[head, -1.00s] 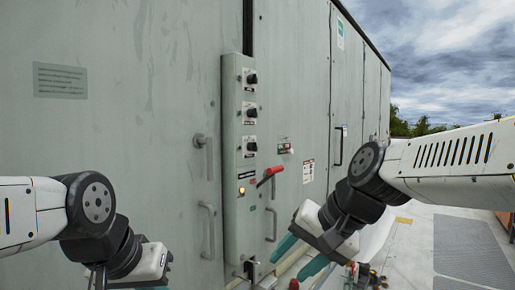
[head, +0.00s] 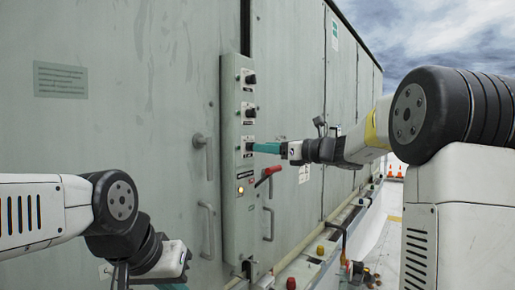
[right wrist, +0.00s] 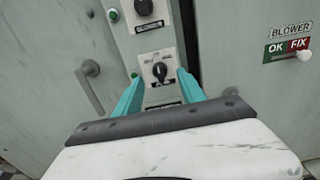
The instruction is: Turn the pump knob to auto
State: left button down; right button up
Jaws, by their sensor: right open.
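A narrow grey control panel (head: 229,150) stands on the cooler wall. It carries a column of three black knobs on white plates: a top knob (head: 250,78), a middle knob (head: 251,113) and a lowest knob, mostly hidden in the head view. The label words are too small to read. My right gripper (head: 256,147) is at the lowest knob. In the right wrist view that knob (right wrist: 160,71) shows between the two teal fingers, which are open on either side of it; contact cannot be told. My left gripper (head: 172,284) is low at left, its fingers mostly cut off.
Door handles (head: 207,231) stand out left of the panel. A blower sign (right wrist: 289,46) shows at right in the right wrist view. Pipes run along the wall base.

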jog(key=shift+x, duration=2.05)
grip_shut()
